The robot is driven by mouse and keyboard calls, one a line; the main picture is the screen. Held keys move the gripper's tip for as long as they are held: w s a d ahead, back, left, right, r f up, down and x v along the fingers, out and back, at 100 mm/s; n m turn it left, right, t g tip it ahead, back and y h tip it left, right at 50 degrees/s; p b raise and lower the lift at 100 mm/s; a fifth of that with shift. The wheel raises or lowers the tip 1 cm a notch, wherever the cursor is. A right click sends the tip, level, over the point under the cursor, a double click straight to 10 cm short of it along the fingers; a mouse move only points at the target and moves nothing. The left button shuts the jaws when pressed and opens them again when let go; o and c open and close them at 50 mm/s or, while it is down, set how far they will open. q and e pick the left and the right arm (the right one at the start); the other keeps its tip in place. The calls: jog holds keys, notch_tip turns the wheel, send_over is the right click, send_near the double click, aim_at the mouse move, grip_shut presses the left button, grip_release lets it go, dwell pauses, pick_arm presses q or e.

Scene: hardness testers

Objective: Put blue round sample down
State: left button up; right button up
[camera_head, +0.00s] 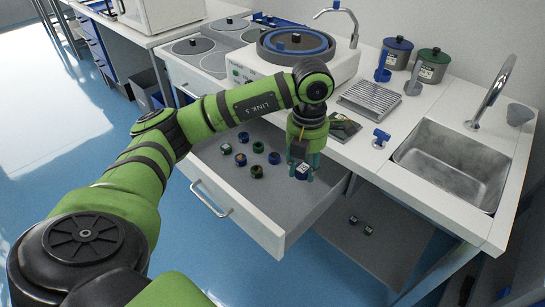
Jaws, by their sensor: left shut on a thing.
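My left gripper (303,165) points down over the right part of an open drawer (232,206). It is shut on a blue round sample (302,172), which shows between the teal fingertips. I cannot tell whether the sample touches the drawer floor. Several other round samples, blue and green, stand in the drawer to the left of the gripper, such as a green one (256,171) and a blue one (274,158). My right gripper is not in view.
A round polishing machine (295,44) stands on the counter behind the arm. A sink (455,165) with a tap, a metal rack (370,98) and two lidded pots (397,53) are to the right. Two small samples (360,225) lie on a lower shelf. The drawer's front left is clear.

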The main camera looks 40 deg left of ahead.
aim_at(288, 199)
pick_arm(q)
jog(key=a+f+n+b, duration=0.1)
jog(key=f+n+b, duration=0.1)
jog(key=f+n, duration=0.3)
jog(key=w+a+f+n+b, duration=0.1)
jog(key=a+f+n, duration=0.1)
jog(key=f+n, duration=0.4)
jog(key=w+a+f+n+b, duration=0.1)
jog(key=a+f+n+b, duration=0.1)
jog(key=f+n, duration=0.3)
jog(key=shift+w+f+n+b, duration=0.25)
jog(key=shift+n+b, duration=0.1)
jog(key=shift+n, duration=0.35)
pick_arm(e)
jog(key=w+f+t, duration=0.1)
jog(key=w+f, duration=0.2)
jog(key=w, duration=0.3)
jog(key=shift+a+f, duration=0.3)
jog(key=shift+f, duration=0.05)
pick_arm(q)
jog(key=shift+f, duration=0.15)
jog(key=o, duration=1.2)
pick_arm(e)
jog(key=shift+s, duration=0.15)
